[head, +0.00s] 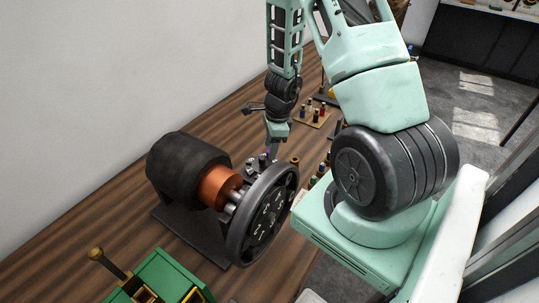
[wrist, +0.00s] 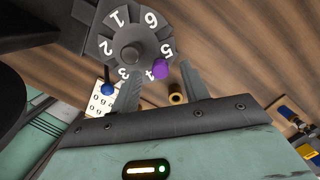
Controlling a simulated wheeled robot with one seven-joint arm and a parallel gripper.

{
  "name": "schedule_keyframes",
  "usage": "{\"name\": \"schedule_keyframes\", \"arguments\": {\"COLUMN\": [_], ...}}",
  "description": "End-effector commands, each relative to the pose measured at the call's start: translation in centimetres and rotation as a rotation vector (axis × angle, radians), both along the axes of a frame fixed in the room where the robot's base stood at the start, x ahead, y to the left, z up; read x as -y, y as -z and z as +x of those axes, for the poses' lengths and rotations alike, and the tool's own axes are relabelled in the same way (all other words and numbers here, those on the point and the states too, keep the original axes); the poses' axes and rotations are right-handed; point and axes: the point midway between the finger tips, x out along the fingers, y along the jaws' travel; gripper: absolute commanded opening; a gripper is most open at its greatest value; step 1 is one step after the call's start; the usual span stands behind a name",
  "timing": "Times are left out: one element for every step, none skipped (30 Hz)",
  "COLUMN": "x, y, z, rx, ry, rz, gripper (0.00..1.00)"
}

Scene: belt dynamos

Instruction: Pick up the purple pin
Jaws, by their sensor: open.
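The purple pin (wrist: 160,69) sits near the number 4 on the rim of a grey numbered dial (wrist: 130,35) in the wrist view. My gripper (wrist: 160,82) is open, with one finger to the left of the pin and one to the right. The pin shows between the fingertips, and I cannot tell whether either finger touches it. In the head view my gripper (head: 272,148) points down beside the large dark wheel of the dynamo (head: 262,215). A small purple spot, seemingly the pin (head: 267,154), shows there, mostly hidden.
A brass piece (wrist: 175,98) shows beyond the fingers. A board of small coloured pegs (head: 312,115) lies behind on the wooden table. A green box (head: 160,275) is at the front.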

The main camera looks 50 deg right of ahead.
Motion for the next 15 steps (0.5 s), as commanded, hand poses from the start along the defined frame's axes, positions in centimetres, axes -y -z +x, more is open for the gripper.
{"name": "schedule_keyframes", "arguments": {"x": [0.0,-0.04,-0.08,-0.1,-0.1,-0.11,-0.12,-0.11,-0.12,-0.12,-0.12,-0.12,-0.12,-0.12,-0.12], "y": [0.84,1.11,1.36,1.48,1.56,1.61,1.62,1.6,1.58,1.58,1.58,1.57,1.57,1.57,1.57], "z": [0.01,0.04,0.1,0.14,0.16,0.18,0.18,0.18,0.19,0.19,0.19,0.18,0.18,0.18,0.18], "rx": [-0.001,-0.001,0.0,0.001,0.001,0.001,0.001,0.001,0.001,0.001,0.001,0.001,0.001,0.001,0.001], "ry": [0.003,0.002,0.002,0.002,0.002,0.001,0.001,0.0,0.0,0.0,0.0,0.0,0.0,0.0,0.0], "rz": [0.001,0.001,0.001,0.0,-0.001,-0.002,-0.002,-0.002,-0.002,-0.002,-0.002,-0.002,-0.002,-0.002,-0.002], "gripper": [0.45,0.45,0.45,0.45,0.45,0.45,0.45,0.45,0.45,0.45,0.45,0.4,0.31,0.23,0.12]}}
